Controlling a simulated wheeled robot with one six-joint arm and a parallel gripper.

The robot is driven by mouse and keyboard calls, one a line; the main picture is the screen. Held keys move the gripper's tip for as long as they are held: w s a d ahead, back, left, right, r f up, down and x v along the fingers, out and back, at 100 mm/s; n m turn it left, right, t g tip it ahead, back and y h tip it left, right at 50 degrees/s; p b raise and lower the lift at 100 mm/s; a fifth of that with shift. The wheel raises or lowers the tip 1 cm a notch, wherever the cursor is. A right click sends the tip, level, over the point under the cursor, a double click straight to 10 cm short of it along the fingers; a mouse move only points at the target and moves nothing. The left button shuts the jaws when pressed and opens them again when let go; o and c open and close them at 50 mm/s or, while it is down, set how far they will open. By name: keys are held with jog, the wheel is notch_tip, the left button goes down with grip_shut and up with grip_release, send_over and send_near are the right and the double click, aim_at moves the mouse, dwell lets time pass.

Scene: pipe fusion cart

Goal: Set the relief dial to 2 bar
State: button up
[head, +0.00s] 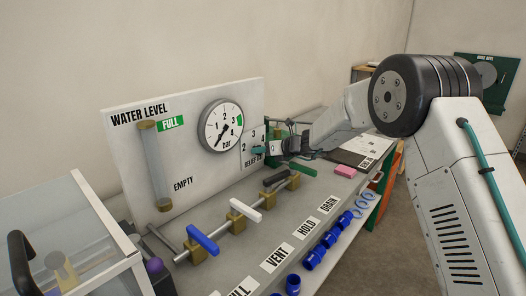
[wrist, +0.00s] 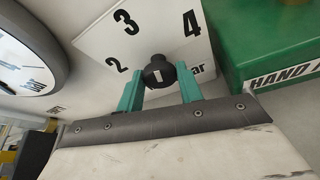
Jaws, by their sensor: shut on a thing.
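The relief dial's black knob (wrist: 158,70) sits on a white plate (wrist: 150,25) marked 2, 3 and 4 in the wrist view. A short white mark shows on the knob, but I cannot tell surely which number it points to. My gripper (wrist: 158,76) has its teal fingers on either side of the knob, shut on it. In the head view my gripper (head: 277,147) reaches the dial plate (head: 248,140) from the right and hides the knob.
The round bar gauge (head: 221,126) is left of the dial, on the white panel (head: 190,100). A green box (wrist: 260,40) is close on the right in the wrist view. Valves with blue (head: 202,239), white (head: 246,202) and black (head: 276,177) handles stand in front.

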jog(key=shift+s+a+f+n+t+h, duration=0.1)
jog(key=shift+n+t+h, duration=0.45)
jog(key=shift+n+t, duration=0.85)
jog(key=shift+s+a+f+n+t+h, duration=0.1)
jog(key=shift+n+t+h, duration=0.55)
jog(key=shift+n, duration=1.4)
jog(key=shift+s+n+t+h, duration=0.1)
jog(key=shift+n+t+h, duration=0.4)
jog(key=shift+n+t, duration=0.9)
jog(key=shift+n+g, duration=0.35)
jog(key=shift+n, duration=0.2)
jog(key=o, duration=1)
jog(key=shift+r, duration=0.15)
